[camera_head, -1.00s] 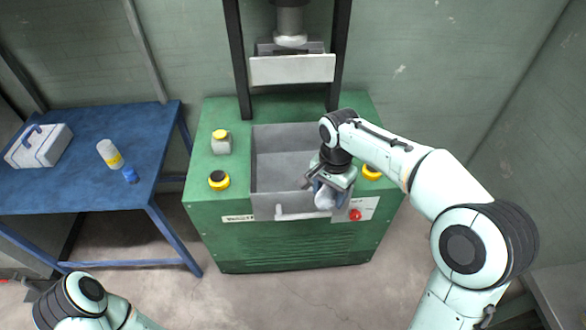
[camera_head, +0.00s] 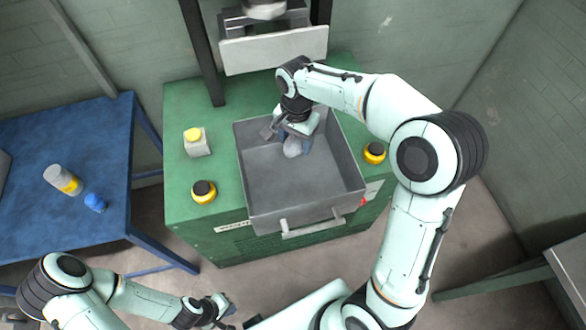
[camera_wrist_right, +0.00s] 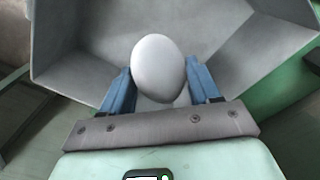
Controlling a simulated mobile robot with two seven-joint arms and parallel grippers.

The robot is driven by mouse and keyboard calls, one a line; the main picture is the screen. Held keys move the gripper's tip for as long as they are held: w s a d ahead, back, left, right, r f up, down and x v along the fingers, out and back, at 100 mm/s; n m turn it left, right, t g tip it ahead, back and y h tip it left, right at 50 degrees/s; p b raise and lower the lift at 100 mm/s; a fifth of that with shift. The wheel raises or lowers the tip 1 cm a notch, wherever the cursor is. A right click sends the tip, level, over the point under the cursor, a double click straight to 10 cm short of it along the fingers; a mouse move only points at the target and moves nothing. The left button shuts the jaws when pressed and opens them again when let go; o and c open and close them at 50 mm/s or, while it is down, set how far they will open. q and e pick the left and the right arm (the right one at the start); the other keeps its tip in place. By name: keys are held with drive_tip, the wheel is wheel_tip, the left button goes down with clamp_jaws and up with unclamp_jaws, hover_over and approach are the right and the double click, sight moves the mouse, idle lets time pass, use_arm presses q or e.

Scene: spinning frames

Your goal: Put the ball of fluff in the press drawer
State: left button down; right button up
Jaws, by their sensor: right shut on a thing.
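The ball of fluff (camera_head: 292,147) is pale grey and rounded. My right gripper (camera_head: 289,137) is shut on it, over the back part of the open press drawer (camera_head: 280,190). In the right wrist view the ball (camera_wrist_right: 158,68) sits between the blue fingers (camera_wrist_right: 160,85), with the grey drawer wall (camera_wrist_right: 75,45) beyond. I cannot tell whether the ball touches the drawer floor. The drawer is a grey, empty-looking tray with a front handle (camera_head: 313,230). My left gripper (camera_head: 222,305) is low in the head view, away from the press; its jaws are too small to judge.
The green press (camera_head: 185,110) surrounds the drawer, with a pale press plate (camera_head: 274,49) above its back. A blue table (camera_head: 40,215) at left holds a white-and-yellow bottle (camera_head: 63,180) and a blue item (camera_head: 95,203). Floor is clear in front.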

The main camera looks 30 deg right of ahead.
sight(296, 147)
wheel_tip(296, 147, down, 15)
drive_tip(key=shift+f+b, duration=0.2)
drive_tip(key=shift+b, duration=0.2)
drive_tip(key=shift+f, duration=0.2)
drive_tip(key=o, duration=1)
drive_tip(key=shift+o, duration=0.2)
wheel_tip(296, 147, up, 12)
drive_tip(key=shift+r+p, duration=0.25)
drive_tip(key=shift+p, duration=0.15)
